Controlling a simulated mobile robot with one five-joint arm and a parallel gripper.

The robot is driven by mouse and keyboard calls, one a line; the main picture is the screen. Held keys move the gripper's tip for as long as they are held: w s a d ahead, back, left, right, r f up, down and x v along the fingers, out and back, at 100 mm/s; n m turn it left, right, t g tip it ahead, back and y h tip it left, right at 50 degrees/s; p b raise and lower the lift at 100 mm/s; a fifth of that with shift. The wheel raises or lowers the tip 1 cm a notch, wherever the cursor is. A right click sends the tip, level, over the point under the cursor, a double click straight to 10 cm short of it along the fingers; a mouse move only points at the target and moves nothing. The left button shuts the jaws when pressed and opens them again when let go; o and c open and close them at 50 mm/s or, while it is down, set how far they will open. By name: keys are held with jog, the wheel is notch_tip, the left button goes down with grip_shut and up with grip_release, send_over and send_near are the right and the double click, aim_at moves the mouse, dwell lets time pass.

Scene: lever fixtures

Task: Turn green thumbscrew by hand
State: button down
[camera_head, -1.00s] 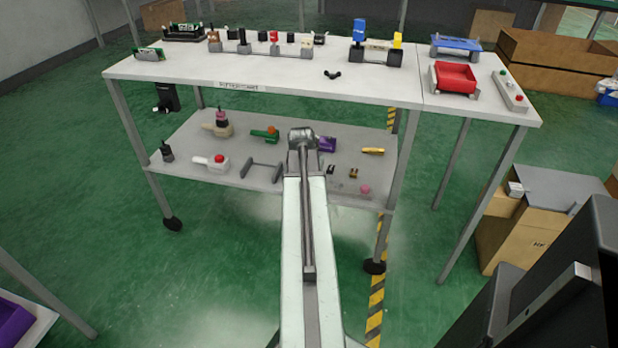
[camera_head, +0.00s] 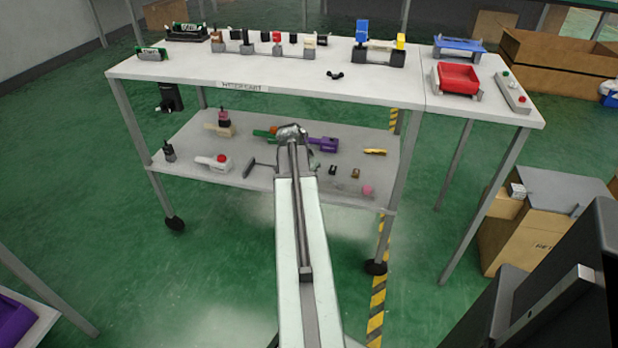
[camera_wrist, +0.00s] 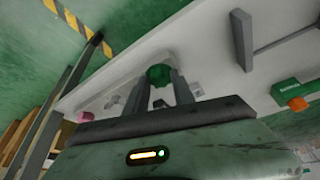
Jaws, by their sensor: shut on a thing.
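The green thumbscrew (camera_wrist: 159,74) shows in the wrist view between the tips of my two fingers. My gripper (camera_wrist: 158,84) is shut on it, over the white lower shelf (camera_wrist: 205,45). In the head view my arm's end (camera_head: 291,134) reaches over the middle of the lower shelf and hides the fingers and most of what lies under them.
On the lower shelf are a purple piece (camera_head: 323,143), a green part with an orange end (camera_head: 264,133), a grey bracket (camera_wrist: 243,40), a pink ball (camera_head: 367,190) and a yellow piece (camera_head: 375,152). The white tabletop (camera_head: 300,80) overhangs behind my arm.

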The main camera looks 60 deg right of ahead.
jog(key=c, duration=1.1)
grip_release()
jog(key=shift+o, duration=0.2)
jog(key=shift+r, duration=0.1)
jog(key=p+v, duration=0.7)
jog(key=shift+r, duration=0.3)
jog(key=shift+a, duration=0.15)
